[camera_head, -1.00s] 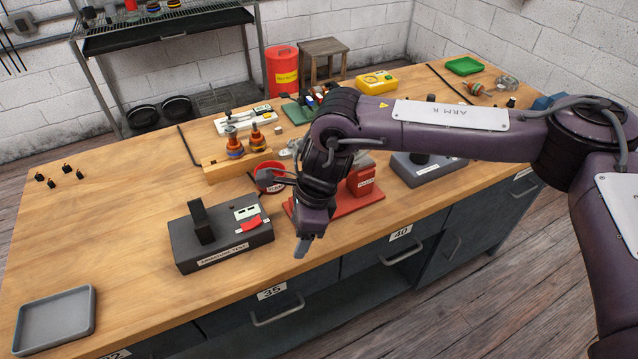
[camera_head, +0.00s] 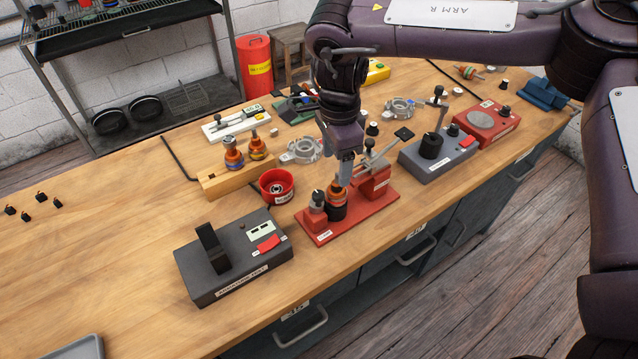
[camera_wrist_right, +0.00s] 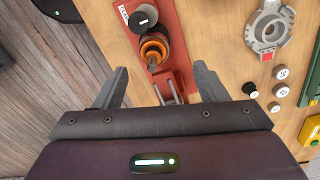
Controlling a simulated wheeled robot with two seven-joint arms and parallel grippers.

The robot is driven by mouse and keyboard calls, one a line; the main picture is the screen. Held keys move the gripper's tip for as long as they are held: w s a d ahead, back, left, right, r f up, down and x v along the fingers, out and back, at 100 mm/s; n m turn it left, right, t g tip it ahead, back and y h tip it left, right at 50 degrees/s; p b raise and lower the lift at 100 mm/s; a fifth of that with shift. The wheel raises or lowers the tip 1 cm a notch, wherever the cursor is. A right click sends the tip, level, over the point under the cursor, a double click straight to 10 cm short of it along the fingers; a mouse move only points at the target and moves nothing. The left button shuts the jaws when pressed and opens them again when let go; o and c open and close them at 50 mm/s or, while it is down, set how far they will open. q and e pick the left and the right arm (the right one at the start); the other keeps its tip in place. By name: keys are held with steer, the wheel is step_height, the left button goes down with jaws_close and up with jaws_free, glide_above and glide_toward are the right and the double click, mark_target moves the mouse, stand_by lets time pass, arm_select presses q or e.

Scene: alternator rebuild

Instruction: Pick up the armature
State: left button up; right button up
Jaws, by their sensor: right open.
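An armature (camera_head: 336,202), with an orange winding band and a dark body, sits in the red fixture (camera_head: 362,211) on the workbench. It also shows in the right wrist view (camera_wrist_right: 154,48), beside a round black-and-grey knob. My right gripper (camera_head: 345,172) is above the fixture, pointing down at the armature and partly covering its top. In the right wrist view the gripper (camera_wrist_right: 161,82) is open, its fingers wide apart with nothing between the tips. Other armatures (camera_head: 233,157) (camera_head: 257,148) stand in a wooden rack (camera_head: 226,182). My left gripper is out of view.
A black tester (camera_head: 230,265) stands left of the fixture and a red bowl (camera_head: 276,188) behind it. A grey device (camera_head: 437,150) and a red scale (camera_head: 486,125) stand to the right. The bench's left is mostly clear.

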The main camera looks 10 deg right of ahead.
mark_target(337, 189)
steer(key=shift+f, duration=0.35)
steer(key=shift+s+d+f+p, duration=0.1)
steer(key=shift+s+f+p, duration=0.2)
steer(key=shift+f, duration=0.35)
steer(key=shift+s+d+f+p, duration=0.1)
steer(key=shift+f+p, duration=0.25)
steer(key=shift+f, duration=0.25)
step_height(337, 189, down, 4)
steer(key=shift+s+a+r+p, duration=0.1)
steer(key=shift+s+r+p, duration=0.05)
steer(key=shift+p, duration=0.55)
steer(key=shift+f, duration=0.4)
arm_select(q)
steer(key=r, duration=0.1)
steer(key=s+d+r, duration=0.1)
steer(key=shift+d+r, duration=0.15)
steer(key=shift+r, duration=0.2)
arm_select(e)
jaws_close()
